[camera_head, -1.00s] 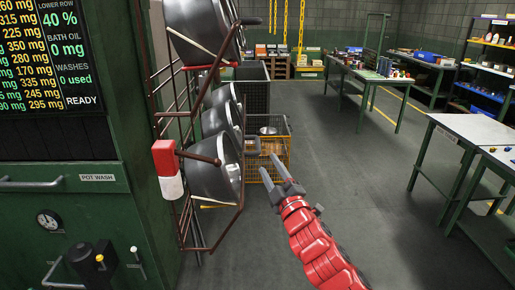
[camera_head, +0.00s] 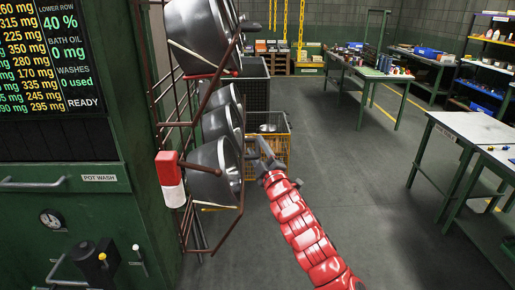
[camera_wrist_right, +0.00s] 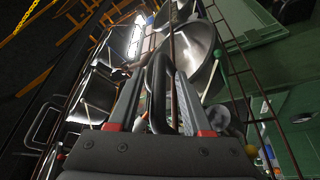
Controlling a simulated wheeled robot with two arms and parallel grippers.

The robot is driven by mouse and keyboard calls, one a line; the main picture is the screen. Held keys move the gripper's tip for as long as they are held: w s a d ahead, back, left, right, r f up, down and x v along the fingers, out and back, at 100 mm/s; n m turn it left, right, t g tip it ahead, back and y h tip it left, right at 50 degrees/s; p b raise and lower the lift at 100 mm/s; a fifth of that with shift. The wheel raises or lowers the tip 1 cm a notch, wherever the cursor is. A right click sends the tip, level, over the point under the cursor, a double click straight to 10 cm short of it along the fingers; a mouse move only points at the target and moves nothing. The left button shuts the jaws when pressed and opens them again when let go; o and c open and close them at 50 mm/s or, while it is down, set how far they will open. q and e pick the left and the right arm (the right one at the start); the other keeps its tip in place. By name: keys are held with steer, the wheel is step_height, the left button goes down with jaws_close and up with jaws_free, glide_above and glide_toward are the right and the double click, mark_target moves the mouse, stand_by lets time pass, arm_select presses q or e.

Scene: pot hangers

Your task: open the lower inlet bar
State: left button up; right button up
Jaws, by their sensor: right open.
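A brown rack (camera_head: 196,215) holding tilted steel pots stands beside the green wash machine. A short brown bar (camera_head: 200,166) runs from a red-and-white block (camera_head: 168,165) across the front of the lower pot (camera_head: 222,172). I cannot tell for sure which rod is the lower inlet bar. My right gripper (camera_head: 259,149) is open, just right of the lower pots. In the right wrist view my gripper (camera_wrist_right: 158,98) has a dark looped handle (camera_wrist_right: 158,75) between its fingers, and a thin brown rod (camera_wrist_right: 173,50) shows beyond it. Contact cannot be told. My left gripper is out of view.
The green machine (camera_head: 80,220) with levers and a gauge closes off the left side. A yellow crate (camera_head: 275,152) and a grey mesh bin (camera_head: 252,85) stand behind my right gripper. Work tables (camera_head: 480,126) are at the right. The floor between is clear.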

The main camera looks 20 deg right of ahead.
jaws_close()
steer(key=shift+f, duration=0.1)
stand_by(1.2)
